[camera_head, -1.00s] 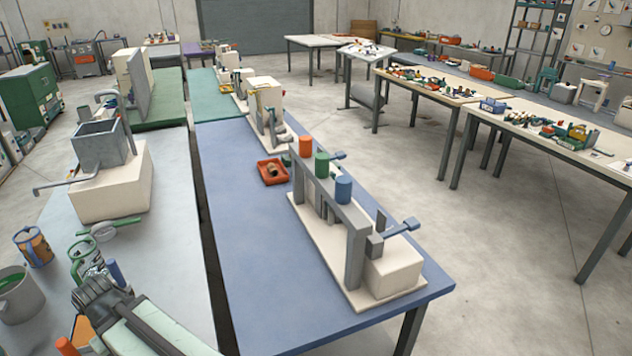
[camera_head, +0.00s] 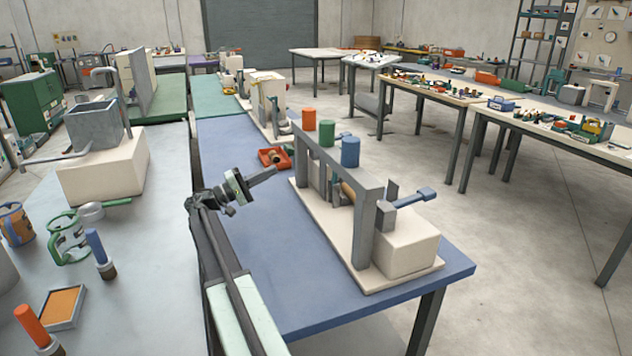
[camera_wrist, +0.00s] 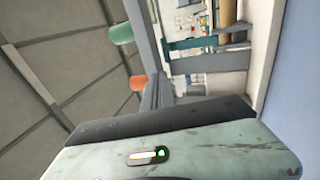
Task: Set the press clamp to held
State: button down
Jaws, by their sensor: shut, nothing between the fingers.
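The winder (camera_head: 366,232) stands on a cream base on the blue table (camera_head: 240,230). It is a grey frame with orange (camera_head: 308,119), green (camera_head: 326,133) and blue (camera_head: 350,152) cylinders on top. A blue-ended lever (camera_head: 420,195) sticks out at its right near end. I cannot tell which part is the press clamp. My gripper (camera_head: 270,172) is shut and empty, left of the winder and apart from it, pointing right. The wrist view shows the green (camera_wrist: 122,33) and orange (camera_wrist: 138,82) cylinders and the grey frame beyond my wrist housing.
A red tray (camera_head: 274,158) lies behind my gripper. The left bench holds a grey tank (camera_head: 93,130) on a white block, a blue-handled tool (camera_head: 97,250) and an orange-handled tool (camera_head: 35,328).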

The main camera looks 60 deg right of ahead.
jog(key=s+d+r+g+p, duration=0.1)
jog(key=s+d+r+p, duration=0.2)
jog(key=s+d, duration=0.7)
jog(key=d+p, duration=0.1)
jog(key=d, duration=0.2)
jog(key=shift+r+m+y, duration=0.15)
jog(key=shift+m+y, duration=0.15)
jog(key=shift+s, duration=0.1)
jog(key=shift+p+x, duration=0.5)
jog(key=shift+x, duration=0.35)
jog(key=shift+a+r, duration=0.1)
